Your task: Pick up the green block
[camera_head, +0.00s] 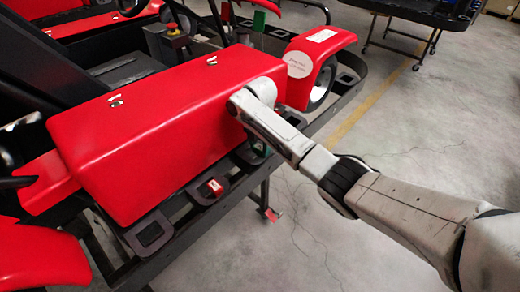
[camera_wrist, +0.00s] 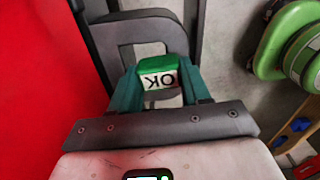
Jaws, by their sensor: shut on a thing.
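The green block (camera_wrist: 157,65) has a white label with the letters OK, which reads upside down in the wrist view. My gripper (camera_wrist: 160,82) has its teal fingers on either side of the block and is shut on it. The block is over or against a dark grey bracket (camera_wrist: 128,32) with a slot; whether it touches the bracket I cannot tell. In the head view my gripper (camera_head: 261,147) is low beside the front of the red kart body (camera_head: 170,130), with the block largely hidden by the arm.
A red block (camera_head: 215,187) with a pale label sits on the kart's front rail, left of my gripper. A red fender (camera_head: 318,55) and wheel are behind. A dark table (camera_head: 425,12) stands at the back right. Grey floor (camera_head: 420,120) to the right is open.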

